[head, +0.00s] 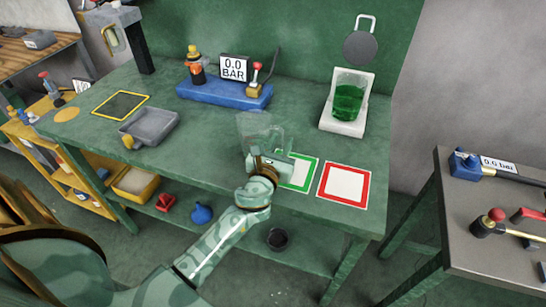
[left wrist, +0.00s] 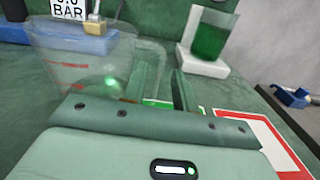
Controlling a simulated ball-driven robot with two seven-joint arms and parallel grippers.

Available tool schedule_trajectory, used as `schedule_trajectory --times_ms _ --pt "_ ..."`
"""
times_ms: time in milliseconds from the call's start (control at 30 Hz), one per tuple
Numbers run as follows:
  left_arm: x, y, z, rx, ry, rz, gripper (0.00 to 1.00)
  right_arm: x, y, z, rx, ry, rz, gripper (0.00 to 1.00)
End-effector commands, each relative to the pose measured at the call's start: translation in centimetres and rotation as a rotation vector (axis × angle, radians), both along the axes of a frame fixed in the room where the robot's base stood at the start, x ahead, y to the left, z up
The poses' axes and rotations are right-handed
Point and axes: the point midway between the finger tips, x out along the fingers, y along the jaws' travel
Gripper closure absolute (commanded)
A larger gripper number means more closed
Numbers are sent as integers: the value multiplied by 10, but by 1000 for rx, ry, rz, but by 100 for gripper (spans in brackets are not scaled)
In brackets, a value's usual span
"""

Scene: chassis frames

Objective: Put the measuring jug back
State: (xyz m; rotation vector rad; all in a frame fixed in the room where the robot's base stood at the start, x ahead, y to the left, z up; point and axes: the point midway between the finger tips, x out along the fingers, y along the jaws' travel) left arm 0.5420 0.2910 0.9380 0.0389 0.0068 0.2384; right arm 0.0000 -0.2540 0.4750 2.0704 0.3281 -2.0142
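The measuring jug (head: 258,124) is clear, with red marks, and looks empty and roughly upright. It also shows at the left of the left wrist view (left wrist: 75,72). My left gripper (head: 262,150) is at the jug's handle side. In the left wrist view its fingers (left wrist: 167,82) stand a narrow gap apart and look closed about the clear handle. The gripper hides the jug's lower part, so I cannot tell whether it touches the bench. My right gripper is out of view.
A beaker of green liquid (head: 348,98) stands on a white stand (head: 342,126). Green-bordered (head: 301,175) and red-bordered (head: 344,184) squares lie right of the gripper. A blue gauge base (head: 222,93), grey tray (head: 150,125) and empty yellow-bordered square (head: 121,104) are further left.

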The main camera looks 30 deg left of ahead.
Motion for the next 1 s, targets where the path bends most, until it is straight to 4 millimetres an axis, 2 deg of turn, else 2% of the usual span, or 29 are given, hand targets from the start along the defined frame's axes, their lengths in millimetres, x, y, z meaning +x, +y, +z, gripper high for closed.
schedule_trajectory --times_ms 200,400,600,1000 --pt "-52 -13 -1 -3 2 -1 72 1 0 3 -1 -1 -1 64" --pt "-85 -21 -1 -1 2 0 72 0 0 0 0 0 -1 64" --pt "-95 -23 1 -2 0 0 72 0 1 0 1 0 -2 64" --pt "-95 -23 1 -2 -1 0 72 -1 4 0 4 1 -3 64"
